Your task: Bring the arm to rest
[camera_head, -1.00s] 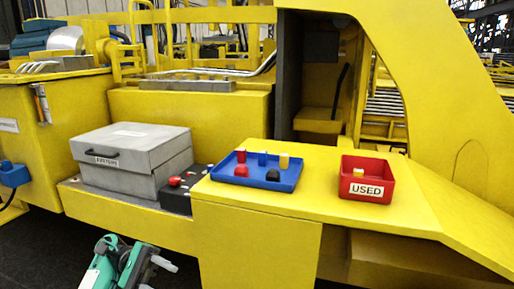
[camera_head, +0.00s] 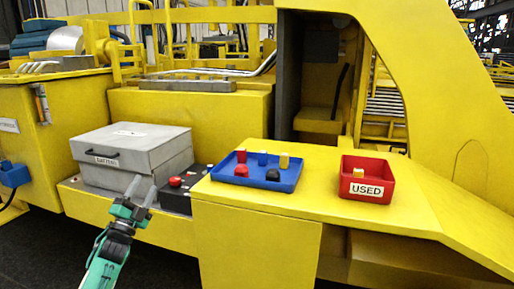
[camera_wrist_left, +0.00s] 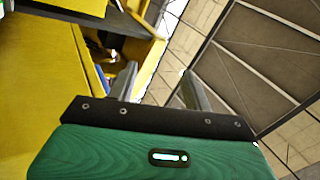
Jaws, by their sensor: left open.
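My left gripper (camera_head: 142,190) is at the lower left of the head view, in front of the grey battery box and its ledge. Its two grey fingers point up and stand apart, with nothing between them. The green arm comes up from the bottom edge. In the left wrist view the fingers (camera_wrist_left: 158,88) are also spread and empty, with yellow machinery and a roof-like frame beyond. My right gripper does not show.
The grey battery box (camera_head: 130,151) stands on the yellow ledge beside a black box with a red button (camera_head: 176,181). A blue tray (camera_head: 257,179) with several small coloured parts and a red USED bin (camera_head: 367,188) holding a yellow piece sit on the yellow deck.

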